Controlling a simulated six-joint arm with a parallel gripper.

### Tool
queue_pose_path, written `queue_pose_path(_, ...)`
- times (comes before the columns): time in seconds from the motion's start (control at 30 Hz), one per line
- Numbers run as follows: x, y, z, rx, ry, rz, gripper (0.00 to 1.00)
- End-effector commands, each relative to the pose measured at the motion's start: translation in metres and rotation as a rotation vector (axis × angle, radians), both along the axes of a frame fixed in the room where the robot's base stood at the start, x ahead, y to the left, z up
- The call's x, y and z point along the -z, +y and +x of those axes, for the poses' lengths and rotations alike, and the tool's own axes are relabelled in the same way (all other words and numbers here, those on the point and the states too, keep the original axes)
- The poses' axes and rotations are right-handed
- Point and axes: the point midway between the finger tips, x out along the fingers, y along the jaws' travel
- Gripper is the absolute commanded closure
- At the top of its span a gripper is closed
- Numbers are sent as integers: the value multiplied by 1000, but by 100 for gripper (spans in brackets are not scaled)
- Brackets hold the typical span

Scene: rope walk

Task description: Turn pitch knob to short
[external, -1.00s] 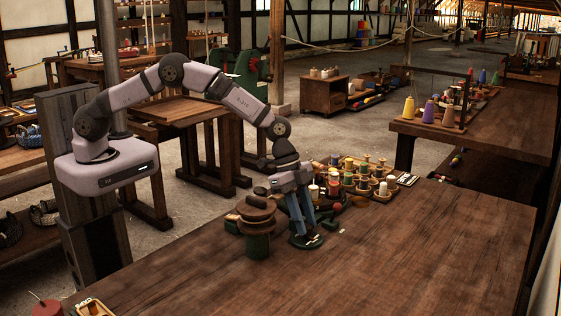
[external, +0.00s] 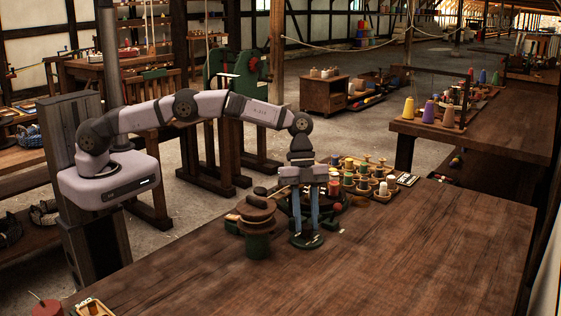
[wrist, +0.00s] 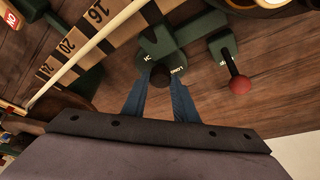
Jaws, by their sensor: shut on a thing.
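The pitch knob (wrist: 160,74) is a small dark round knob on a green base (wrist: 161,45) with pale lettering, too small to read surely. In the wrist view my gripper (wrist: 160,84) has its two blue fingers on either side of the knob, shut on it. In the external view my gripper (external: 307,236) points straight down at a green plate (external: 300,243) with white marks near the table's far edge. The fingers hide the knob there, and I cannot tell which mark it points to.
Left of the gripper stands a stacked wooden-and-green spool-like piece (external: 257,228). A red-ball lever (wrist: 240,84) is close by on the right in the wrist view. A numbered scale (wrist: 75,45) lies upper left. Several small spools (external: 368,178) stand behind. The table's right side (external: 420,240) is clear.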

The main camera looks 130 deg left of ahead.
Motion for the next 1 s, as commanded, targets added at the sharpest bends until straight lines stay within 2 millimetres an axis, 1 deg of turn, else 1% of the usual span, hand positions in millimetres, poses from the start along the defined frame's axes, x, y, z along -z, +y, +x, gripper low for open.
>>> queue_pose_path(0.23, 0, 1, 0, 51, 0, 1, 96)
queue_pose_path(0.67, 0, 1, 0, 58, 0, 1, 96)
queue_pose_path(0.7, 0, 1, 0, 58, 0, 2, 69)
queue_pose_path(0.77, 0, 1, 0, 57, 0, 1, 55)
queue_pose_path(1.0, 0, 1, 0, 57, 0, 1, 55)
